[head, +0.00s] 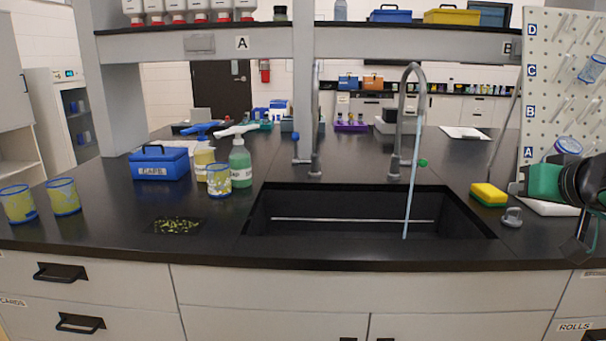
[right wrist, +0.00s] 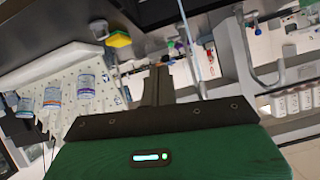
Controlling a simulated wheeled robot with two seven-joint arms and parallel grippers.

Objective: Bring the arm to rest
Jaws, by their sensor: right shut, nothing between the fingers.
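My right gripper (head: 515,188) is at the right edge of the head view, in front of the pegboard and above the counter to the right of the sink. Its fingers are shut and empty; they also show closed together in the right wrist view (right wrist: 158,72). My right arm comes in from the right edge. The right tap (head: 408,120) has a green knob (head: 422,163), and a pale blue stream (head: 413,190) runs from its spout into the sink (head: 300,232). The left tap (head: 316,130) has a blue knob (head: 295,136) and shows no stream. My left gripper is not in view.
A yellow sponge (head: 488,193) and a grey stopper-like piece (head: 511,217) lie near my right gripper. Bottles, a blue caps box (head: 160,164) and mesh cups stand left of the sink. The counter's front middle strip is clear.

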